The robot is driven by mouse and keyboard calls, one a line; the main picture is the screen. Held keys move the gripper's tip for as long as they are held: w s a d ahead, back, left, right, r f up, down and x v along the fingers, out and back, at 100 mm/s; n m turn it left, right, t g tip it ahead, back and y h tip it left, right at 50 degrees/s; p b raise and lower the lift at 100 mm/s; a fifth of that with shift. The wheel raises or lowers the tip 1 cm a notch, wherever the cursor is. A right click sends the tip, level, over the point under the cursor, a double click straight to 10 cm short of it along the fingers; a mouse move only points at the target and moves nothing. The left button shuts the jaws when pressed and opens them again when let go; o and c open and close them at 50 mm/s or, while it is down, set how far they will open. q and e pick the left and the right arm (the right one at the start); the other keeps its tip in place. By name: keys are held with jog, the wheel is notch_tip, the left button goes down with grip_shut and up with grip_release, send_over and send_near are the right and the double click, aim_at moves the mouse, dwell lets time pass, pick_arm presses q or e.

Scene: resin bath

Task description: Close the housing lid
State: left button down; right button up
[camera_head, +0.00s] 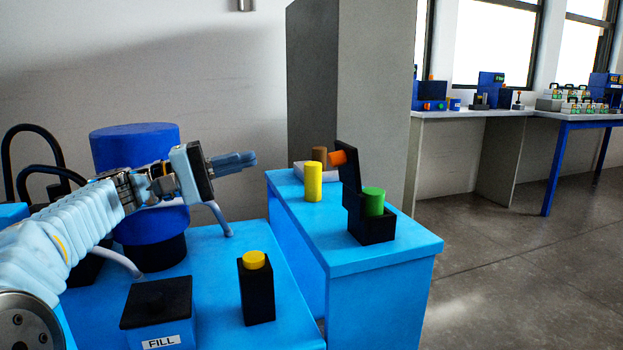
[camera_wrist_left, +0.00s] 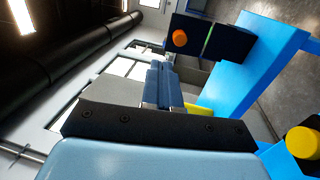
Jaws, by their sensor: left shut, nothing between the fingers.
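The black housing (camera_head: 376,231) stands on the blue bench at right in the head view, with a green cylinder (camera_head: 374,201) inside it. Its black lid (camera_head: 350,184) stands open, roughly upright, at the housing's left side. An orange knob (camera_head: 339,157) sticks out from the lid to the left. In the wrist view the lid (camera_wrist_left: 235,43) and orange knob (camera_wrist_left: 180,38) show beyond the fingers. My left gripper (camera_head: 252,160) is shut and empty, in the air left of the lid and apart from it; its fingers also show in the wrist view (camera_wrist_left: 159,70). My right gripper is out of view.
A yellow cylinder (camera_head: 313,182) and a brown cylinder (camera_head: 320,155) stand left of the housing. A black block with a yellow button (camera_head: 254,260) and a FILL box (camera_head: 157,301) stand on the nearer blue surface.

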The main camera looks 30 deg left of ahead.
pick_arm(q)
jog(key=b, duration=0.4)
send_near(330, 161)
jog(key=p+x, duration=0.1)
jog(key=x, duration=0.6)
